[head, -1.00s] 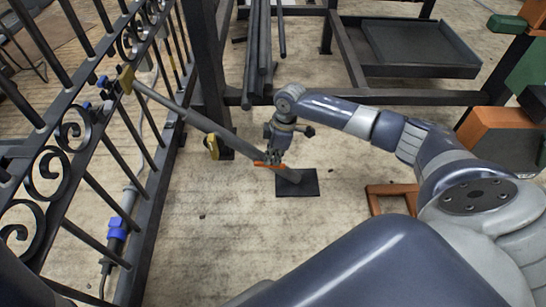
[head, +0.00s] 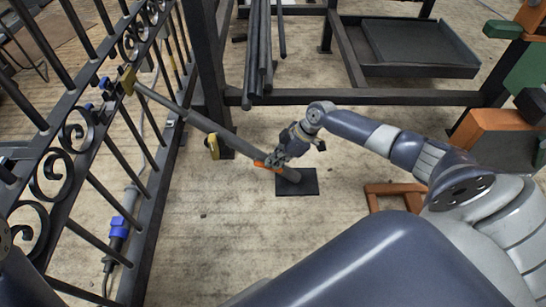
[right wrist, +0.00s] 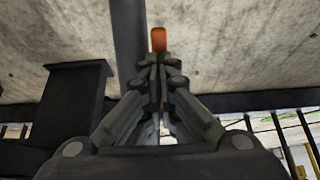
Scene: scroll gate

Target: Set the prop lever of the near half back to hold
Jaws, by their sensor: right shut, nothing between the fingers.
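The prop (head: 205,124), a grey tube, slants from a yellow bracket (head: 127,80) on the scroll gate (head: 72,95) down to a dark floor plate (head: 304,188). Its orange lever (head: 262,165) lies along the tube near the lower end. My right gripper (head: 275,159) is shut and empty, right at the lever and tube. It partly hides the lever, and I cannot tell whether they touch. In the right wrist view, the lever's orange end (right wrist: 158,40) shows just beyond the shut fingertips (right wrist: 158,60). My left gripper is not in view.
A dark steel frame with a post (head: 211,75) and long bars (head: 262,55) stands behind the prop. A grey tray (head: 415,48) is at the back right. An orange-brown frame (head: 393,192) lies on the floor at right. A blue connector (head: 118,228) lies by the gate's foot.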

